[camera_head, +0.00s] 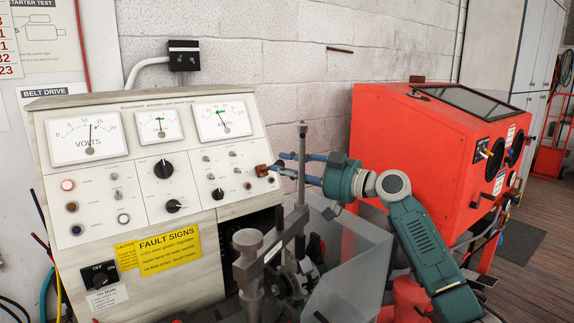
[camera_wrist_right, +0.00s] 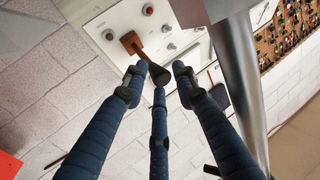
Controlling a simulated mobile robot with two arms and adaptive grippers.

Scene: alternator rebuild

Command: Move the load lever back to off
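The load lever (camera_head: 262,170) is at the right edge of the grey test bench's sloped panel, with a brown block at its base. In the right wrist view the lever (camera_wrist_right: 160,74) shows as a dark rounded end on a short stem beside the brown block. My right gripper (camera_head: 283,163) is at the lever from the right. In the wrist view the blue fingers of my right gripper (camera_wrist_right: 160,76) are spread around the dark end. They look apart, and I cannot tell whether any finger touches it. My left gripper is not in view.
A grey metal post (camera_head: 302,170) stands close in front of my right gripper, with a clear guard (camera_head: 350,250) below. A red cabinet (camera_head: 425,140) stands behind my right arm. Dials, knobs and switches fill the panel (camera_head: 140,180) to the left.

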